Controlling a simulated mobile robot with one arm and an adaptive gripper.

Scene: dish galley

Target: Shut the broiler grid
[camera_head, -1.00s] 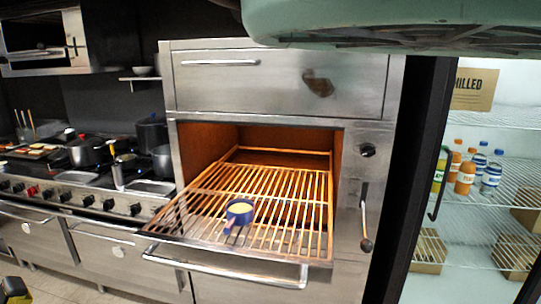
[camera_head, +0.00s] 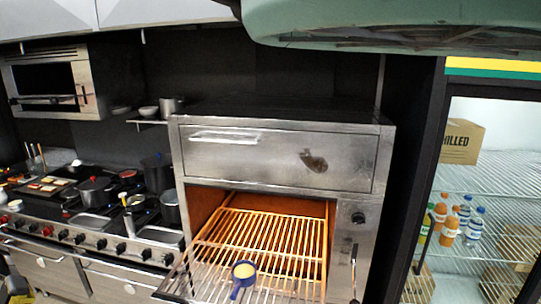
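The broiler (camera_head: 340,215) is a steel cabinet in the middle of the view. Its orange-lit grid (camera_head: 260,236) is pulled out through the front opening and slopes down toward me. A small dark blue pot with yellow contents (camera_head: 243,270) sits on the front part of the grid, its handle pointing toward me. The grid's front handle bar is mostly cut off by the bottom edge. I cannot make out my gripper in this view.
A stove (camera_head: 100,236) with pots stands to the left. A glass-fronted fridge (camera_head: 490,170) with bottles and boxes stands to the right. A lever (camera_head: 354,270) and a knob (camera_head: 358,218) are on the broiler's right panel. A green part of mine covers the top right.

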